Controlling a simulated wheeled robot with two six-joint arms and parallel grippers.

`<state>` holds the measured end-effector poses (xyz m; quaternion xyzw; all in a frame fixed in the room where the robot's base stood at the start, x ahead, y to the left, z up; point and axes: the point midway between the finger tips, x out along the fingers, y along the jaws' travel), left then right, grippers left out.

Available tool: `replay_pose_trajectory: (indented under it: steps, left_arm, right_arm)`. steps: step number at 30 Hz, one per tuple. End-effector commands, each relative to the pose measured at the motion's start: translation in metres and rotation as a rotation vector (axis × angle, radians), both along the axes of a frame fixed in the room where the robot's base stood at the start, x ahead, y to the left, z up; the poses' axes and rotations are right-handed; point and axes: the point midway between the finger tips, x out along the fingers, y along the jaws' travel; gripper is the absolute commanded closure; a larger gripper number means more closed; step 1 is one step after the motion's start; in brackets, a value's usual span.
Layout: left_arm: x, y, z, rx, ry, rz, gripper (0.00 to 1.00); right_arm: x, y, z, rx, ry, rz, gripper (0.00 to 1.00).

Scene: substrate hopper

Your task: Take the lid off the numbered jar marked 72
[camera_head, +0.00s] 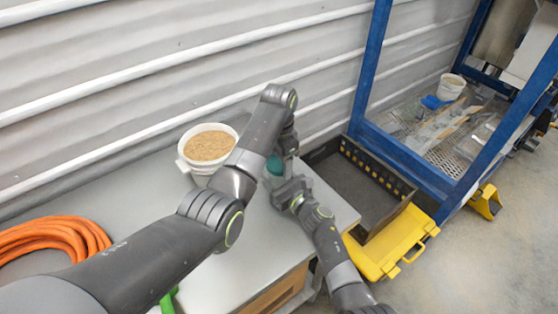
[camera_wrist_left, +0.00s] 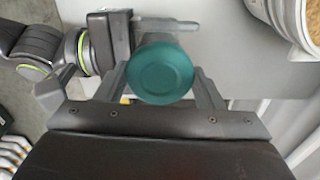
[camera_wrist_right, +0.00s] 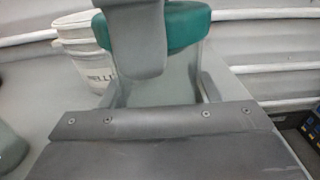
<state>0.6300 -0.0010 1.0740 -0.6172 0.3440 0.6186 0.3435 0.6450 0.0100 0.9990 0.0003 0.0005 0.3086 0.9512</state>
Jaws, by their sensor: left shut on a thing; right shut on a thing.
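The jar's round teal lid (camera_wrist_left: 160,72) fills the space between the fingers of my left gripper (camera_wrist_left: 162,88), which is shut on it from above. In the head view the teal lid (camera_head: 274,166) shows small between my two arms. In the right wrist view the lid (camera_wrist_right: 188,26) sits at the top of the pale grey jar (camera_wrist_right: 178,78), partly behind a left finger. My right gripper (camera_head: 284,186) is shut on the jar body from the side. The jar's number is hidden. I cannot tell whether lid and jar are apart.
A white bucket of tan pellets (camera_head: 207,146) stands on the grey table (camera_head: 150,190) behind the arms. An orange hose (camera_head: 55,238) lies at left. A black crate (camera_head: 365,178), a yellow case (camera_head: 395,247) and a blue frame (camera_head: 372,70) are at right. The ribbed wall is close behind.

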Motion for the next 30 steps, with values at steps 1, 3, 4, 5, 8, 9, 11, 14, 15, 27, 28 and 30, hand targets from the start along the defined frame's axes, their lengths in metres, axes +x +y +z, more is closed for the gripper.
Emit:
replay_pose_trajectory:
  steps: [1, 3, 4, 5, 8, 9, 11, 14, 15, 27, 28, 30]
  left_arm:
    - [0.0008, -0.0005, 0.001, -0.001, -0.003, 0.073, 0.66]
    - [0.0009, -0.0005, 0.0011, -0.001, -0.003, 0.189, 0.66]
    - [0.001, -0.0004, 0.0012, -0.002, -0.004, 0.238, 0.66]
    - [0.001, -0.0004, 0.0013, -0.002, -0.004, 0.287, 0.66]
    - [0.0012, -0.0004, 0.0015, -0.002, -0.004, 0.451, 0.66]
    - [0.0013, -0.0004, 0.0015, -0.002, -0.005, 0.517, 0.66]
    - [0.0014, -0.0004, 0.0016, -0.002, -0.005, 0.616, 0.66]
    - [0.0016, -0.0003, 0.0018, -0.002, -0.005, 0.781, 0.66]
    - [0.0017, -0.0002, 0.0019, -0.002, -0.005, 0.846, 0.66]
    - [0.0024, 0.0003, 0.0027, -0.005, -0.007, 1.505, 0.66]
    - [0.0023, 0.0004, 0.0027, -0.005, -0.007, 1.553, 0.66]
    - [0.0025, 0.0005, 0.0028, -0.005, -0.007, 1.669, 0.66]
  right_arm:
    - [-0.0002, 0.0007, 0.0004, 0.0, -0.001, 0.002, 1.0]
    - [-0.0003, 0.0008, 0.0004, 0.0, -0.001, 0.002, 1.0]
    - [-0.0004, 0.0008, 0.0004, 0.0, -0.001, 0.002, 1.0]
    - [-0.0004, 0.0008, 0.0004, 0.0, -0.001, 0.002, 1.0]
    - [-0.0003, 0.001, 0.0004, 0.0, -0.001, 0.003, 1.0]
    - [-0.0004, 0.0011, 0.0004, -0.001, -0.002, 0.003, 1.0]
    - [-0.0005, 0.0011, 0.0004, -0.001, -0.002, 0.003, 1.0]
    - [-0.0005, 0.0012, 0.0004, -0.001, -0.002, 0.003, 1.0]
    - [-0.0006, 0.0013, 0.0004, -0.001, -0.002, 0.003, 1.0]
    - [-0.0009, 0.0016, 0.0003, 0.0, -0.003, 0.004, 1.0]
    - [-0.001, 0.0017, 0.0004, 0.0, -0.003, 0.004, 1.0]
    - [-0.001, 0.0017, 0.0003, 0.0, -0.003, 0.004, 1.0]
